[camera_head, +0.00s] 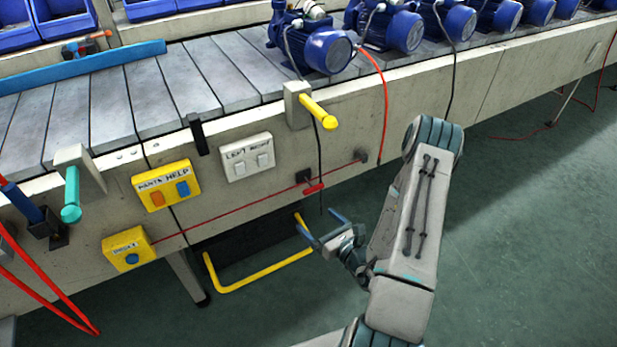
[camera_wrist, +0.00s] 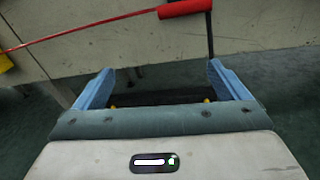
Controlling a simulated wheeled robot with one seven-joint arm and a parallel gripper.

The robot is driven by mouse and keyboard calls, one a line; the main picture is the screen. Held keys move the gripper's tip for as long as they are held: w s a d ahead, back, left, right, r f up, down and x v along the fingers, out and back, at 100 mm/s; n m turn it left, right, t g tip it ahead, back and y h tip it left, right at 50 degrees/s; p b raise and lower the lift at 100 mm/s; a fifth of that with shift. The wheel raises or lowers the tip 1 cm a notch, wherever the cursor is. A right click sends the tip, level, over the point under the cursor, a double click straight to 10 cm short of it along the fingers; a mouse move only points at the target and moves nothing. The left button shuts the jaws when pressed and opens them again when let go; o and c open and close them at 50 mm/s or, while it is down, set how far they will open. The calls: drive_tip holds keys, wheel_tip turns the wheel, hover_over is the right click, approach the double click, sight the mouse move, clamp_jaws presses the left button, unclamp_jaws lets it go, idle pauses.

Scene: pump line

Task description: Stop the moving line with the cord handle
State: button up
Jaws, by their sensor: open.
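A red cord (camera_head: 225,212) runs along the front of the line, from a yellow box at left to a bracket at right. Its red handle (camera_head: 314,188) sits near the right end of the cord, close under a small dark block. In the wrist view the handle (camera_wrist: 184,8) is at the top edge, beyond my fingertips and a little right of centre. My gripper (camera_head: 321,227) is open and empty, below the handle and apart from it. In the wrist view both blue fingers (camera_wrist: 160,72) are spread with nothing between them. The moving line (camera_head: 232,75) carries several blue pumps.
Yellow (camera_head: 320,112) and teal (camera_head: 71,200) levers stick out from the line's front. A yellow button box (camera_head: 166,187), white switch plate (camera_head: 246,157) and yellow reset-like box (camera_head: 128,249) are left of the handle. A yellow bar (camera_head: 262,273) lies below. Floor at right is clear.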

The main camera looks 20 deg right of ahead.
sight(314, 188)
drive_tip(key=s+d+r+n+t+h, duration=0.1)
drive_tip(key=d+r+n+h, duration=0.1)
drive_tip(key=d+r, duration=0.15)
drive_tip(key=x, duration=0.4)
drive_tip(key=b+x, duration=0.1)
drive_tip(key=x, duration=0.4)
drive_tip(key=r+x, duration=0.1)
drive_tip(key=x, duration=0.3)
drive_tip(key=shift+w+a+r, duration=0.1)
drive_tip(key=shift+w, duration=0.15)
drive_tip(key=c, duration=1.3)
drive_tip(key=shift+c, duration=0.4)
drive_tip(key=shift+v, duration=1.65)
drive_tip(key=o, duration=1.4)
drive_tip(key=p+v, duration=0.2)
drive_tip(key=v, duration=1.1)
drive_tip(key=shift+s+a+f, duration=0.1)
drive_tip(key=shift+s+f, duration=0.15)
drive_tip(key=shift+s, duration=0.2)
